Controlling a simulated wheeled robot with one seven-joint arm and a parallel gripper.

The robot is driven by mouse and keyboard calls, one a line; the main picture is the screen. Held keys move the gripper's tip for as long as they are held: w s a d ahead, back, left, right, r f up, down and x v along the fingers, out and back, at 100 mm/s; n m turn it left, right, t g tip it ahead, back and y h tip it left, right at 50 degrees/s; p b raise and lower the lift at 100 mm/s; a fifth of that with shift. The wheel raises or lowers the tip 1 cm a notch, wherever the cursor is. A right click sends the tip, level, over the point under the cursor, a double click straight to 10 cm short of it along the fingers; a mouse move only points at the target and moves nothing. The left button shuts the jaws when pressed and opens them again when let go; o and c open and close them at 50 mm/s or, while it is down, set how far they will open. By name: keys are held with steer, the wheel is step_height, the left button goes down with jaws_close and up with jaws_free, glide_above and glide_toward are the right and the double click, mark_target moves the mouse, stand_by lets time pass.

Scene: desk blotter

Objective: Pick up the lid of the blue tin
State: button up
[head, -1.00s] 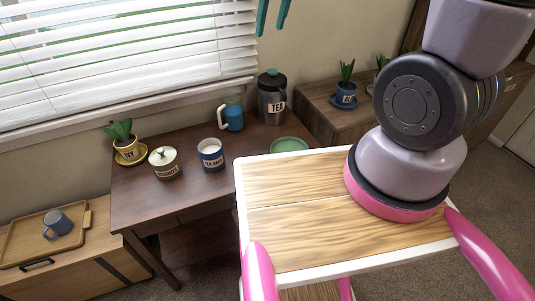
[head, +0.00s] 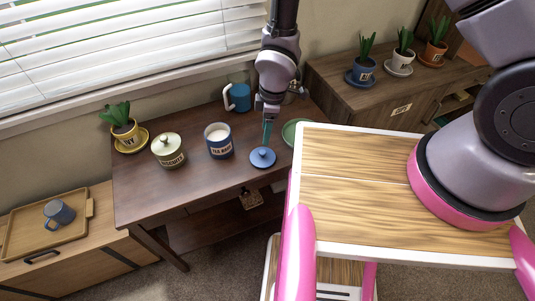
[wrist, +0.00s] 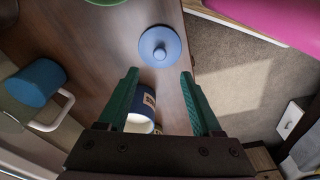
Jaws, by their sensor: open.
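The lid (head: 263,158) is a flat blue disc with a round knob, lying on the dark desk right of the blue tin. The blue tin (head: 219,147) stands upright, lidless, with a pale inside and a label on its front. My gripper (head: 267,142) is over the lid, its green fingers pointing down. In the wrist view my gripper (wrist: 159,74) is open and empty, and the lid (wrist: 161,47) shows whole just beyond the fingertips. The tin (wrist: 142,112) shows partly between the fingers there. Whether a finger touches the lid I cannot tell.
A lidded cream tin (head: 168,152) and a plant in a yellow pot (head: 124,132) stand left on the desk. A blue mug (head: 239,97) stands behind. A green plate (head: 290,133) lies right of the lid, partly behind my wooden top.

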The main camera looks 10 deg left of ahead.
mark_target(263, 151)
steer(key=f, duration=0.6)
steer(key=a+f, duration=0.1)
steer(key=f, duration=0.2)
steer(key=shift+f, duration=0.25)
jaws_close()
